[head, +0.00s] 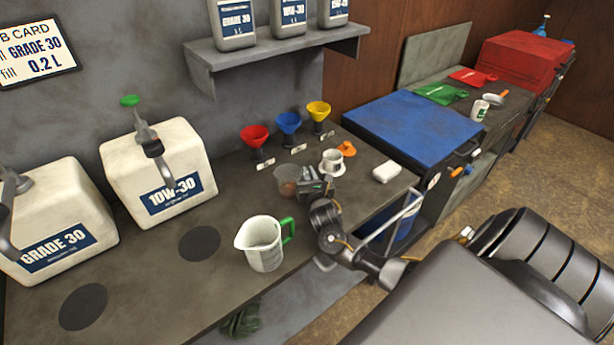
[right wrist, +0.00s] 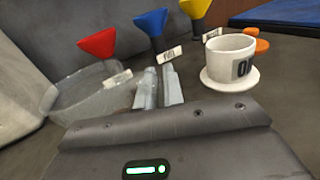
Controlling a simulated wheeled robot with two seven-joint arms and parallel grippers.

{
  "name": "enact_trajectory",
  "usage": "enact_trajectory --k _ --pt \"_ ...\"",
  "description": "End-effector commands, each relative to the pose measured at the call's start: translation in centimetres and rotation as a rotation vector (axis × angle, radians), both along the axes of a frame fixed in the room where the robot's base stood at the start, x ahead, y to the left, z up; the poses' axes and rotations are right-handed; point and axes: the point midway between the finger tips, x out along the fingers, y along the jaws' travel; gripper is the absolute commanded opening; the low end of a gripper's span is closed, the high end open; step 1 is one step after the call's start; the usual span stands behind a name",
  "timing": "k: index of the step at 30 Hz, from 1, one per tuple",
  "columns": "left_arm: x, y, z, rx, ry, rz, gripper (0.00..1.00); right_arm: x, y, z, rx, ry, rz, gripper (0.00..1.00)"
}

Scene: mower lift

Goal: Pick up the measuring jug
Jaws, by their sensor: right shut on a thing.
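The measuring jug (head: 262,250) is pale with a green handle. It stands upright on the grey workbench, nearer the front edge, and no gripper touches it. My right gripper (head: 313,186) is farther back and to the right of the jug. Its fingers (right wrist: 159,88) are shut at the right side of a clear tub (head: 285,179), which also shows in the right wrist view (right wrist: 85,98). The exact grip on the tub's wall is hard to see. My left gripper is not in view.
A white cup (head: 333,160) on a saucer stands close to the right gripper. Red, blue and yellow funnels (head: 289,123) stand behind. Two oil canisters (head: 160,172) are at the left. A white block (head: 387,171) lies at the right. Bench around the jug is clear.

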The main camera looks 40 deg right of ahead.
Motion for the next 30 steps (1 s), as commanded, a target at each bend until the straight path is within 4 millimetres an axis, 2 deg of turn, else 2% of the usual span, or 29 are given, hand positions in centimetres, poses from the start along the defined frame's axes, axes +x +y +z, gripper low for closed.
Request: enact_trajectory --k 9,25,30 --pt "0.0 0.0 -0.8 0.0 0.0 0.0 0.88 0.0 0.0 2.6 0.0 -0.005 0.002 0.0" --pt "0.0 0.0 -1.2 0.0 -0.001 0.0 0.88 -4.5 -2.1 8.5 -0.002 -0.004 0.001 0.0" --pt "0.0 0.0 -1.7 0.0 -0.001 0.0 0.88 -6.5 -3.1 9.4 -0.002 -0.001 0.001 0.0"
